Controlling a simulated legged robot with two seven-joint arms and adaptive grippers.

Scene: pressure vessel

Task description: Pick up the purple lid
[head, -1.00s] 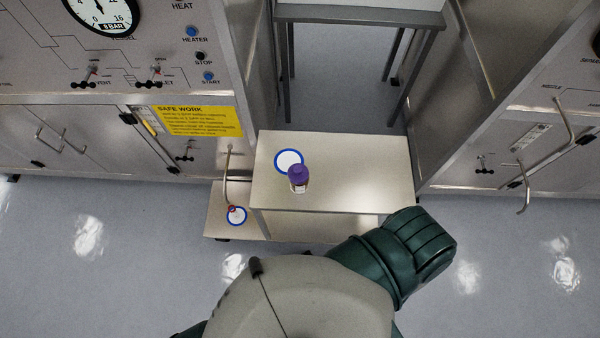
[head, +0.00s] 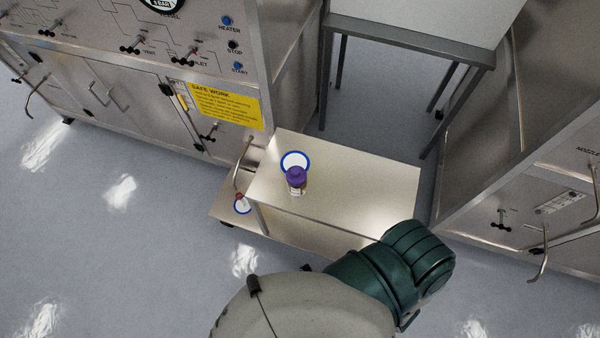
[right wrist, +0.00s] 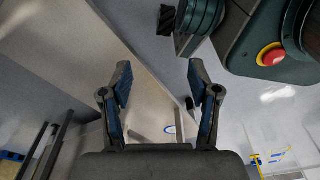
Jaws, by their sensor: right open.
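The purple lid (head: 296,174) sits on top of a small bottle with a pale label (head: 295,189). The bottle stands upright on the small table (head: 350,190) in the head view, just in front of a white disc with a blue ring (head: 294,161). In the right wrist view my right gripper (right wrist: 160,85) is open and empty, with its two fingers apart. The lid does not show in that view. My left gripper is not in view.
Steel cabinets with handles (head: 120,100) stand left and right of the table. A taller grey-framed table (head: 410,40) stands behind. The floor in front is clear.

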